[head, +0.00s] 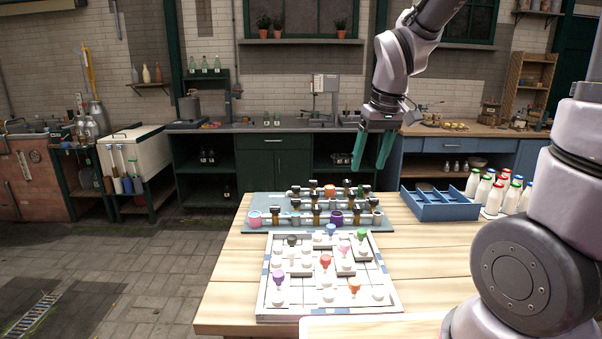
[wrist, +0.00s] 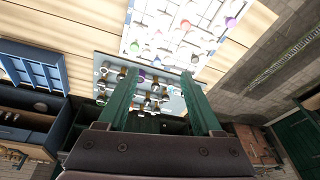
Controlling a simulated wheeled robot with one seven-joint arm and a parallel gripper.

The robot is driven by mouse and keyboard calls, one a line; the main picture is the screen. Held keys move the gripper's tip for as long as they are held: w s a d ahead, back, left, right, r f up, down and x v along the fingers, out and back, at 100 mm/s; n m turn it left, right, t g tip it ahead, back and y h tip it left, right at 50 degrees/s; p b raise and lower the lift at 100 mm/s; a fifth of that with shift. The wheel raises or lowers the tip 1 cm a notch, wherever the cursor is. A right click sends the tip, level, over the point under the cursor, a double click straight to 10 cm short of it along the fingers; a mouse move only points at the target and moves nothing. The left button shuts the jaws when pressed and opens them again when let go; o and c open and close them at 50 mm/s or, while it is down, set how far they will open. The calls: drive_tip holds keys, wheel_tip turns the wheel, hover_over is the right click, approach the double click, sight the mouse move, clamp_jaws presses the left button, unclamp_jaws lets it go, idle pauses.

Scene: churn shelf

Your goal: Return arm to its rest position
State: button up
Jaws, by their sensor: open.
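My gripper (head: 374,150) is open and empty, with two green fingers pointing down. It hangs in the air above the back of the wooden table (head: 222,296), beyond the far edge of the grey rack (head: 282,223) as seen in the head view. In the wrist view my gripper (wrist: 161,80) shows its fingers spread, with the rack (wrist: 178,103) and its small bottles seen between and beyond them. The fingers touch nothing that I can see. My arm reaches in from the upper right of the head view.
A white board (head: 264,300) with colored pieces lies in front of the rack. A blue divided crate (head: 447,212) stands at right, beside several milk bottles (head: 492,191). Counters (head: 283,125) line the back wall.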

drive_tip(key=s+d+r+m+t, duration=0.4)
drive_tip(key=s+d+r+m, duration=0.3)
drive_tip(key=r, duration=0.5)
drive_tip(key=s+d, duration=0.2)
drive_tip(key=s, duration=0.1)
drive_tip(key=shift+s+r+t+y, duration=0.15)
drive_tip(key=shift+r+t+y, duration=0.15)
drive_tip(key=shift+r, duration=0.1)
